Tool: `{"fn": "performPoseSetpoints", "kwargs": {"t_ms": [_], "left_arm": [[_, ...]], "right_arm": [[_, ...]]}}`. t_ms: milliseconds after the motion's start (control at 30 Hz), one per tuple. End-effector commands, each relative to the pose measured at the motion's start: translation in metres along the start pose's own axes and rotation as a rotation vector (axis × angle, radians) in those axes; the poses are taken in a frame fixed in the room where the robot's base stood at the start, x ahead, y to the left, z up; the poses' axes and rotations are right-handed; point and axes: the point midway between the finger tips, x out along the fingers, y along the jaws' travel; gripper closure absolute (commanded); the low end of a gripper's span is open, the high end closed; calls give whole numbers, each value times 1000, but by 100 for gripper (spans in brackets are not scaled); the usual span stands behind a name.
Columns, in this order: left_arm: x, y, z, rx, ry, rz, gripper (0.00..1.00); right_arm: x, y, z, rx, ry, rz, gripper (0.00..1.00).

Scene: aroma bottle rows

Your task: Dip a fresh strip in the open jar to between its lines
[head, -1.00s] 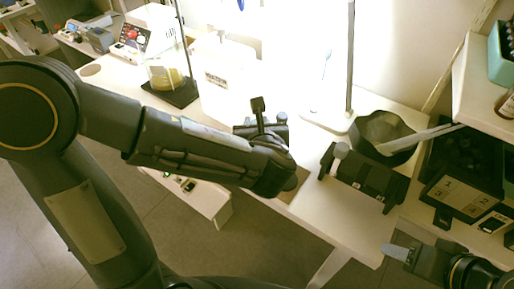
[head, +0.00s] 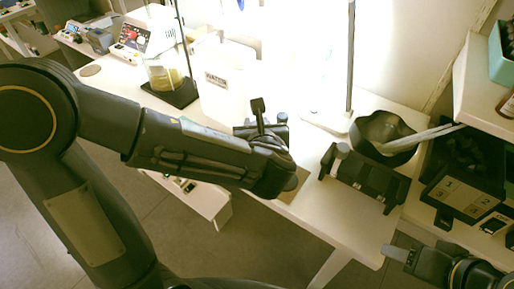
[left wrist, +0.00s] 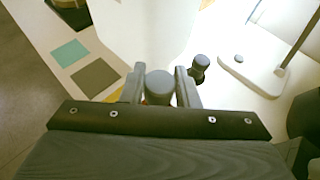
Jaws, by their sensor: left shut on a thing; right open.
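My left gripper (left wrist: 160,88) is shut on a round, grey-topped thing (left wrist: 159,83), seen from above in the left wrist view. Its lower part is hidden by the fingers and the gripper body. A dark capped bottle (left wrist: 198,68) stands just to the right of the fingers. In the head view my left forearm hides most of this gripper and what it holds. My right gripper (head: 402,254) is open and empty at the lower right, in front of the table edge. I cannot make out a paper strip or tell which jar is open.
A black rack (head: 368,180) and a dark bowl (head: 370,128) with pale sticks stand right of my left gripper. A black box with numbered labels (head: 462,196) is further right. A beaker stand (head: 178,94) is at the back left. A white stand base (left wrist: 250,72) is nearby.

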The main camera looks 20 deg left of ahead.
Motion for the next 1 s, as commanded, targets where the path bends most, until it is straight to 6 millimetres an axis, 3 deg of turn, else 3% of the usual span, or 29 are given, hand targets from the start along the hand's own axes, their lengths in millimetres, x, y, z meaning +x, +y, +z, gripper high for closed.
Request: {"fn": "performPoseSetpoints", "kwargs": {"t_ms": [267,1000], "left_arm": [[-1,0,2,0,0,0,87],[-18,0,43,-1,0,-1,87]], "right_arm": [[-2,-1,-1,0,0,0,50],[-32,-15,-16,0,0,0,50]]}}
